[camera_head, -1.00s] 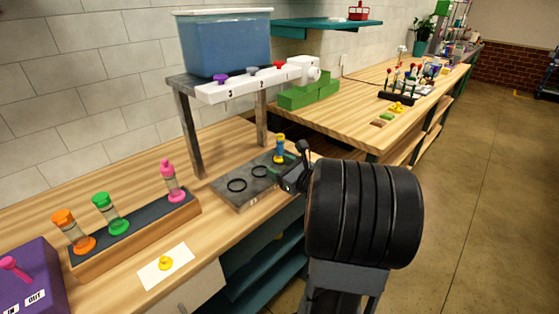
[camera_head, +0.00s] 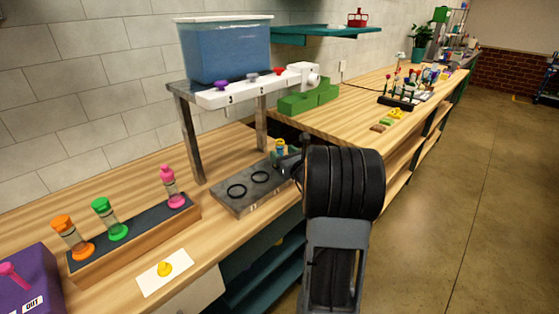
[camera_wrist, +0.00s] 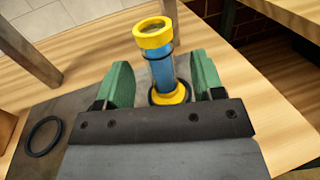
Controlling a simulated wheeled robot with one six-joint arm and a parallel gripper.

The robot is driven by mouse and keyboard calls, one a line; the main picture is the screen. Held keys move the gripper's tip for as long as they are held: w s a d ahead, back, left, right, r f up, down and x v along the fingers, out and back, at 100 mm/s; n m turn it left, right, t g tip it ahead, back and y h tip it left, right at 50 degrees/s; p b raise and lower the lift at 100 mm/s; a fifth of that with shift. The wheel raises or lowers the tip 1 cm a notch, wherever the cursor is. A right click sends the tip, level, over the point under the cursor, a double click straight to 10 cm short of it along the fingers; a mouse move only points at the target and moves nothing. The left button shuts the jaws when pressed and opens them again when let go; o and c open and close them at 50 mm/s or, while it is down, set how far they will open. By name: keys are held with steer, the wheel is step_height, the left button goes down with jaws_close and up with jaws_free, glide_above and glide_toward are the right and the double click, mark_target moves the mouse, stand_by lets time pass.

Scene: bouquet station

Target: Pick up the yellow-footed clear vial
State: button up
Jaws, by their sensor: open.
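The yellow-footed vial (camera_wrist: 160,68) stands upright on the grey plate, with a yellow rim on top, blue contents and a yellow foot in a black ring. In the head view the vial (camera_head: 280,147) shows only its upper part; my gripper hides the rest. My gripper (camera_wrist: 160,84) is open, its two green fingers on either side of the vial's lower part, with a visible gap at each side. In the head view my gripper (camera_head: 287,164) is at the plate's far right end.
The grey plate (camera_head: 245,203) has two empty black rings. A dark metal leg (camera_wrist: 28,45) of the water-tank stand rises left of my gripper. A rack (camera_head: 150,235) with orange, green and pink vials stands at the left. A yellow piece (camera_head: 164,269) lies on a white card.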

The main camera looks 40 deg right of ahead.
mark_target(277, 148)
steer(key=shift+w+d+p, duration=0.2)
steer(key=shift+w+p, duration=0.1)
steer(key=shift+w, duration=1.95)
steer(key=shift+c, duration=0.3)
steer(key=c, duration=1.1)
